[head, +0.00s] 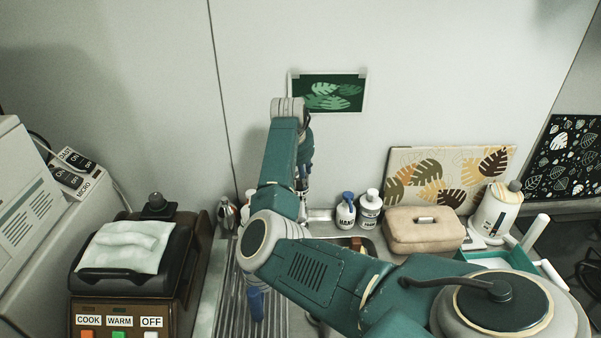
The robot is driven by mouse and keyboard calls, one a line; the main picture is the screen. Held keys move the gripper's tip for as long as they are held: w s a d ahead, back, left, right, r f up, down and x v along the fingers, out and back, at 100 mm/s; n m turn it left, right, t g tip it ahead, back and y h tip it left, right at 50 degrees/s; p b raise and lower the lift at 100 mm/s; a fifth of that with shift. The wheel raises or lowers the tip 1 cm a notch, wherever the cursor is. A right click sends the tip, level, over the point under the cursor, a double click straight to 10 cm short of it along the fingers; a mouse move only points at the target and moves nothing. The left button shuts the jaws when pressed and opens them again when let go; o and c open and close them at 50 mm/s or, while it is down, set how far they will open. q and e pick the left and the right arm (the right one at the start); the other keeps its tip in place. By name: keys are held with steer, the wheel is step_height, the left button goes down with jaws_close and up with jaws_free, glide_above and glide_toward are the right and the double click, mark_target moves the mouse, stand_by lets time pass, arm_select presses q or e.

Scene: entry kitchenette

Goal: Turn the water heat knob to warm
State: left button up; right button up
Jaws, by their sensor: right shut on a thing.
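My right arm reaches in from the lower right, bends, and rises toward the back wall. My right gripper (303,192) points down by the back edge of the sink (320,213). Its fingers are mostly hidden by my arm. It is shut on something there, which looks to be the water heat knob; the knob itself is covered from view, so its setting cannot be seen. My left gripper is not in view.
A brown cooker (120,307) with COOK, WARM and OFF buttons stands at left. Soap bottles (346,214), a beige case (422,229) and a white kettle (495,219) stand right of the gripper. A ribbed drainboard (232,300) lies below my arm.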

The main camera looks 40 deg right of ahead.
steer(key=n+p, duration=0.1)
steer(key=n+t+y+p, duration=0.1)
steer(key=n+p, duration=0.1)
steer(key=shift+s+d+r, duration=0.1)
steer(key=shift+r, duration=0.15)
steer(key=n+y+p, duration=0.1)
steer(key=n, duration=0.2)
steer(key=shift+d+f+t+p, duration=0.1)
steer(key=shift+f+t+p, duration=0.05)
steer(key=shift+t+p, duration=0.2)
steer(key=n+y, duration=0.1)
steer(key=n, duration=0.1)
steer(key=shift+d+f+n, duration=0.1)
steer(key=shift+f+n, duration=0.05)
steer(key=shift+n, duration=0.15)
steer(key=n+y, duration=0.1)
steer(key=n, duration=0.2)
steer(key=shift+d+n, duration=0.15)
steer(key=shift+n, duration=0.15)
steer(key=shift+f+n+y+b, duration=0.15)
steer(key=shift+n+y, duration=0.35)
steer(key=shift+n, duration=0.65)
steer(key=shift+r+n+y+b, duration=0.15)
steer(key=shift+n+y, duration=0.35)
steer(key=shift+n, duration=0.65)
steer(key=shift+f, duration=0.15)
steer(key=o, duration=1.1)
steer(key=shift+c, duration=0.2)
steer(key=shift+r, duration=0.2)
